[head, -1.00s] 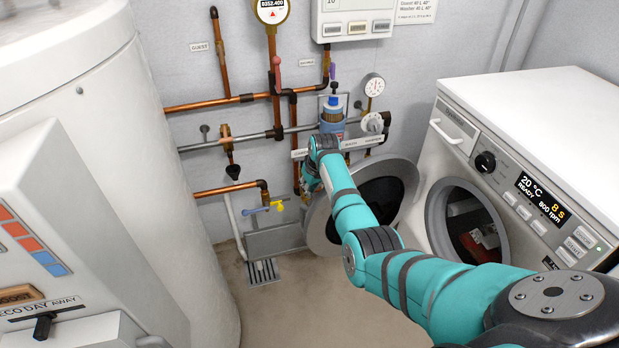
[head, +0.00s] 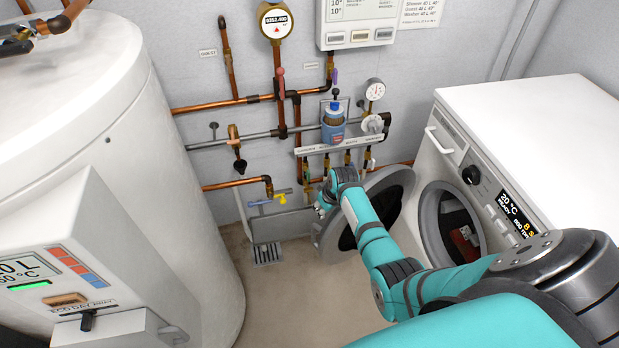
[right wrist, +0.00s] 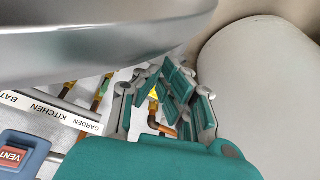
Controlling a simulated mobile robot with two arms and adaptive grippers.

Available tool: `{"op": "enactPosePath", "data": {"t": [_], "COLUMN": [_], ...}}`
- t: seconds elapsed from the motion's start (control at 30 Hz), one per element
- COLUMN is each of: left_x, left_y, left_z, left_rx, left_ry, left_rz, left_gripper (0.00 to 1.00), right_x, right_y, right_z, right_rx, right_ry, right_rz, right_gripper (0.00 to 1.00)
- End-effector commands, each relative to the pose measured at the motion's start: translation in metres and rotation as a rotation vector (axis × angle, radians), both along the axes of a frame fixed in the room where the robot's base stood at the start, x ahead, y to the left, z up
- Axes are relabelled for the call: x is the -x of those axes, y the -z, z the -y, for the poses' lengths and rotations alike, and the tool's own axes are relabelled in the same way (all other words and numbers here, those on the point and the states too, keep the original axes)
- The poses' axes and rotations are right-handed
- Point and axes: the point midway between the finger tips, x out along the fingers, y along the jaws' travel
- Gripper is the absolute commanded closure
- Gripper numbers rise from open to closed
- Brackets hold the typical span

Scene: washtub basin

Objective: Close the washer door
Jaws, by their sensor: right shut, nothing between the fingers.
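The washer (head: 530,125) stands at the right, its round opening (head: 450,230) uncovered and some red and grey contents inside. Its round door (head: 388,205), grey-rimmed with a dark centre, hangs wide open to the left of the opening. My right arm crosses in front of part of the door. My right gripper (head: 326,203) is at the door's far left edge, partly hidden by its own wrist. In the right wrist view the gripper (right wrist: 168,95) is shut and empty, close beside the grey door rim (right wrist: 100,45); I cannot tell whether they touch. My left gripper is out of view.
A large white tank (head: 130,150) with a control box (head: 75,265) fills the left. A floor drain (head: 267,254) and bare floor lie between tank and washer.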

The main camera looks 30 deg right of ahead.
Motion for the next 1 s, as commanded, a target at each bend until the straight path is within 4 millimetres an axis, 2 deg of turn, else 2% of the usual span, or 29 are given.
{"op": "enactPosePath", "data": {"t": [0.03,0.27,0.37,0.53,0.67,0.8,1.0], "left_x": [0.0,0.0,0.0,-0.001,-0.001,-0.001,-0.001], "left_y": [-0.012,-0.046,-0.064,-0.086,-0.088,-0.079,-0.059], "left_z": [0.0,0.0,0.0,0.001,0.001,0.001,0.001], "left_rx": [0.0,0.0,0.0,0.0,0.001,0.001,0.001], "left_ry": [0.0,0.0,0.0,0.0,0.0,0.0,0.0], "left_rz": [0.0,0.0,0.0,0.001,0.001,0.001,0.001], "left_gripper": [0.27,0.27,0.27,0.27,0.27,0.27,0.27], "right_x": [0.009,0.051,0.08,0.145,0.192,0.238,0.288], "right_y": [-0.005,-0.007,-0.008,-0.005,-0.001,0.003,0.005], "right_z": [0.0,0.003,0.008,0.023,0.043,0.067,0.104], "right_rx": [0.001,0.003,0.005,0.006,0.007,0.007,0.003], "right_ry": [-0.015,-0.11,-0.18,-0.334,-0.458,-0.584,-0.737], "right_rz": [-0.004,-0.008,-0.008,-0.011,-0.011,-0.011,-0.01], "right_gripper": [1.0,1.0,1.0,1.0,1.0,1.0,1.0]}}
